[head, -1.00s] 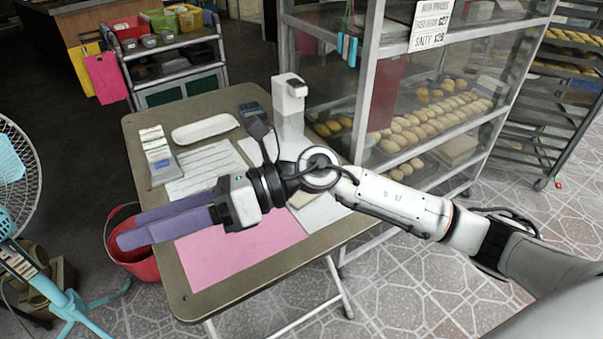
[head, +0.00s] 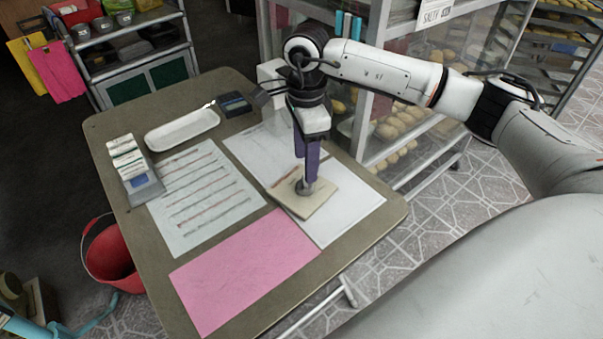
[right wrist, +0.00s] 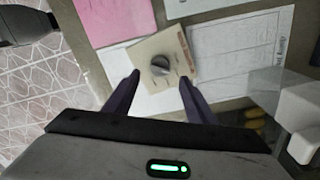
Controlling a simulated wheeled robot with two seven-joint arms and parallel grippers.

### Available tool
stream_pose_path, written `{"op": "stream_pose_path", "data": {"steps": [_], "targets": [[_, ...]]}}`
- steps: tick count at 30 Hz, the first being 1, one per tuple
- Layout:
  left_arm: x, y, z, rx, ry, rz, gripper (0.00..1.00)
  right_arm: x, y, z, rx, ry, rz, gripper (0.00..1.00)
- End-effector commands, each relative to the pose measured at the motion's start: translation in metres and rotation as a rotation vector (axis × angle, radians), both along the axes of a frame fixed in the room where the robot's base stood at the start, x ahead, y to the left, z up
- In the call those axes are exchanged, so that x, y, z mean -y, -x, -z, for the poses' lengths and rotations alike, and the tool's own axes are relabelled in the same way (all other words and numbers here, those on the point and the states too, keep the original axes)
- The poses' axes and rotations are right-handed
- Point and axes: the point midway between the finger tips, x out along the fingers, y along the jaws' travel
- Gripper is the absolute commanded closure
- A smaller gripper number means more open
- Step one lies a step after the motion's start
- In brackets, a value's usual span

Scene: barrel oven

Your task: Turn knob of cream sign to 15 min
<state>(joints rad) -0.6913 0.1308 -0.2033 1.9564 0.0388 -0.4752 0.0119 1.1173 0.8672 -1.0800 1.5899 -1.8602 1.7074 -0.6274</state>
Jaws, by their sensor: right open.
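The cream sign (head: 318,205) lies flat on white paper on the table. It also shows in the right wrist view (right wrist: 178,47), with its round dark grey knob (right wrist: 160,66) in the middle. The small markings around the knob are too small to read. My right gripper (head: 308,180) points down over the sign, its purple fingers close above the knob in the head view. In the right wrist view the right gripper (right wrist: 158,76) is open, one finger to each side of the knob. Whether the fingers touch anything cannot be told. My left gripper is not in view.
The table (head: 120,220) carries a pink sheet (head: 240,270), a lined sheet (head: 203,195), a white tray (head: 182,130), a card box (head: 130,165) and a dark device (head: 234,103). A glass bread cabinet (head: 410,130) stands behind on the right.

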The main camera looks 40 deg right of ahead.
Motion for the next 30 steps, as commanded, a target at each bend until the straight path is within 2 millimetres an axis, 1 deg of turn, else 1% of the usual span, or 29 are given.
{"op": "stream_pose_path", "data": {"steps": [1, 3, 6, 10, 15, 22, 23, 27, 30], "targets": [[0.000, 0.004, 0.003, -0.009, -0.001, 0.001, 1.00, 0.000, 0.001, 0.012, -0.005, -0.001, -0.001, 0.49], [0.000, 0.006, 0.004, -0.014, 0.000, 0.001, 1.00, -0.001, 0.001, 0.025, -0.005, -0.001, -0.001, 0.49], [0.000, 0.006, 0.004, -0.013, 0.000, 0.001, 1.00, -0.001, 0.001, 0.041, -0.004, -0.002, -0.001, 0.49], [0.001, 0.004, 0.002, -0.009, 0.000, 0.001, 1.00, -0.001, 0.001, 0.057, -0.003, -0.002, 0.000, 0.49], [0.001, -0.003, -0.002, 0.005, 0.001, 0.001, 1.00, -0.001, 0.000, 0.065, 0.000, -0.002, -0.001, 0.49], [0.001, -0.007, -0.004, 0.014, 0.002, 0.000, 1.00, -0.001, 0.000, 0.065, 0.000, -0.003, -0.001, 0.49], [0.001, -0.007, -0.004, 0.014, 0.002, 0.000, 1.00, -0.001, 0.000, 0.065, 0.000, -0.003, -0.001, 0.53], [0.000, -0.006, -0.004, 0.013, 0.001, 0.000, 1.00, -0.001, 0.000, 0.065, 0.000, -0.003, -0.001, 0.77], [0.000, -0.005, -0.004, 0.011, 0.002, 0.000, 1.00, -0.001, 0.000, 0.065, 0.000, -0.003, -0.001, 0.90]]}}
